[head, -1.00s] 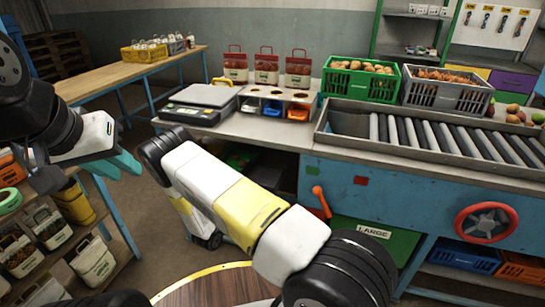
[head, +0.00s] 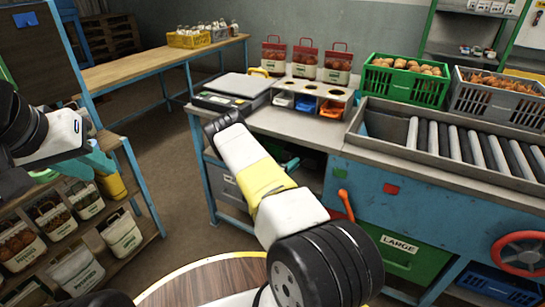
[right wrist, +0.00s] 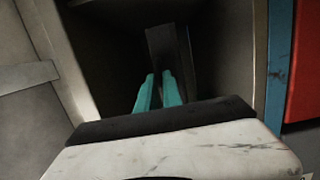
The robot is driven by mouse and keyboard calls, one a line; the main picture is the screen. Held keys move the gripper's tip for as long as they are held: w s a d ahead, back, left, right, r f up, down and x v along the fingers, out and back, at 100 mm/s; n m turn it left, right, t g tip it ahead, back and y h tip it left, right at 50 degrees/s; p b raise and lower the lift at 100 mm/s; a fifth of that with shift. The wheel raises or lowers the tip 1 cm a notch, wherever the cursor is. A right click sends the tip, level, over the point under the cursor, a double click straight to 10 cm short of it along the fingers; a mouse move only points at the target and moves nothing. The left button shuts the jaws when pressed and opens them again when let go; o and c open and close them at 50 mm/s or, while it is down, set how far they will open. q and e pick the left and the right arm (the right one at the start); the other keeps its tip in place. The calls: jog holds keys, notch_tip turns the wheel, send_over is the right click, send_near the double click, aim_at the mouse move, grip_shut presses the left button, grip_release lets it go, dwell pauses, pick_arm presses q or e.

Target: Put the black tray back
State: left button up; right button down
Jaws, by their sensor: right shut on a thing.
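In the right wrist view, the teal fingers of my right gripper (right wrist: 160,92) are shut on a narrow dark upright piece, which appears to be the black tray (right wrist: 166,48). It is inside a dark compartment, and most of it is hidden in shadow. In the head view, my right arm reaches to the opening under the bench, where a bit of the teal right gripper (head: 291,163) shows. The tray cannot be made out there. My left gripper (head: 97,163) is at the left, over the sack shelf and away from the bench. Its jaw opening cannot be told.
The bench holds a scale (head: 238,86), a rack with small coloured bins (head: 308,93), a green crate (head: 405,84) and a roller conveyor (head: 455,140). An orange lever (head: 346,206) stands right of the opening. Sacks (head: 122,235) stand on the left shelf. Floor between is clear.

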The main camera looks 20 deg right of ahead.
notch_tip(320, 180, down, 10)
jog(key=shift+d, duration=0.25)
jog(key=c, duration=1.5)
grip_release()
jog(key=shift+w+r, duration=0.1)
jog(key=shift+a, duration=0.1)
jog(key=v, duration=1.2)
jog(key=s+d+r+m+g+y, duration=0.1)
jog(key=s+r+m+g, duration=0.2)
jog(key=r, duration=0.6)
jog(key=s+r+m+g+y, duration=0.2)
jog(key=r+g, duration=0.2)
jog(key=r, duration=0.5)
jog(key=s+d+r+m+g+y, duration=0.1)
jog(key=s+r+m+g, duration=0.2)
jog(key=r, duration=0.6)
jog(key=s+a+r+n+t+y, duration=0.1)
jog(key=s+a+r+t+y, duration=0.2)
jog(key=s+a+r+y, duration=0.4)
jog(key=s+a+r+n+t+y, duration=0.1)
jog(key=s+a+r+t+y, duration=0.3)
jog(key=s+a+r, duration=0.7)
jog(key=s+r+y, duration=0.2)
jog(key=s+r, duration=0.1)
jog(key=r, duration=0.2)
jog(key=shift+a+n+y, duration=0.2)
jog(key=shift+n+y, duration=0.1)
jog(key=shift+y, duration=0.1)
